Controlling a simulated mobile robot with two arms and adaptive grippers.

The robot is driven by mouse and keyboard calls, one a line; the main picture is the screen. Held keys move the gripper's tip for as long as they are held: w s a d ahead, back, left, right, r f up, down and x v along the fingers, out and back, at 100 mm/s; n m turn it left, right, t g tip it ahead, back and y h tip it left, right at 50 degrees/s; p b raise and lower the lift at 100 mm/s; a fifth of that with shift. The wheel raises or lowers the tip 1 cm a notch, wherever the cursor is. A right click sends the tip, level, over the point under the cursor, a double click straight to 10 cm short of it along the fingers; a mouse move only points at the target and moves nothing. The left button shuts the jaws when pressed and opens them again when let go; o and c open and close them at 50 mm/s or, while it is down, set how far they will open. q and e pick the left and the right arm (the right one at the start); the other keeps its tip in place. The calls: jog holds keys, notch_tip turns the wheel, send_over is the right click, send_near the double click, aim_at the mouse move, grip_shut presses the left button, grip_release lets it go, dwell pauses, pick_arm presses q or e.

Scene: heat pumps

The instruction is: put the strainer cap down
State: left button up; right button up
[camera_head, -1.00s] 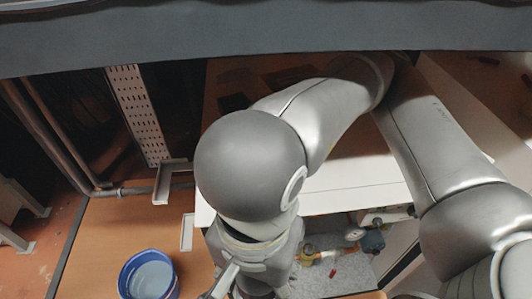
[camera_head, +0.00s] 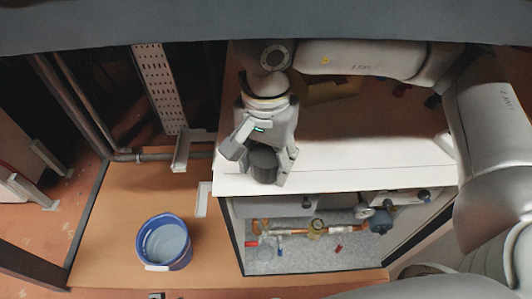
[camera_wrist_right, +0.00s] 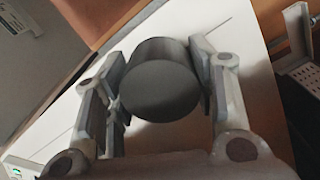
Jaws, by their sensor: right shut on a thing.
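My right gripper (camera_head: 265,178) is over the front left part of the white cabinet top (camera_head: 345,178) in the head view. Its fingers are closed around the dark grey strainer cap (camera_head: 264,163). In the right wrist view the strainer cap (camera_wrist_right: 160,85) is a dark cylinder between the two fingers (camera_wrist_right: 163,95), with its round face toward the camera. The white top shows behind and below it. I cannot tell whether the cap touches the surface. My left gripper is not in view.
A blue bucket (camera_head: 148,258) stands on the wooden floor board to the left. Pipes and a valve (camera_head: 316,229) sit in the open compartment under the white top. A perforated metal strip (camera_head: 162,95) stands at the back left.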

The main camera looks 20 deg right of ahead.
jog(key=shift+w+d+f, duration=0.2)
jog(key=shift+w+f, duration=0.05)
jog(key=shift+w, duration=0.25)
jog(key=shift+w+d+f, duration=0.15)
jog(key=shift+w+f, duration=0.1)
jog(key=shift+w, duration=0.25)
jog(key=shift+f, duration=0.45)
jog(key=o, duration=1.2)
jog(key=shift+c, duration=0.2)
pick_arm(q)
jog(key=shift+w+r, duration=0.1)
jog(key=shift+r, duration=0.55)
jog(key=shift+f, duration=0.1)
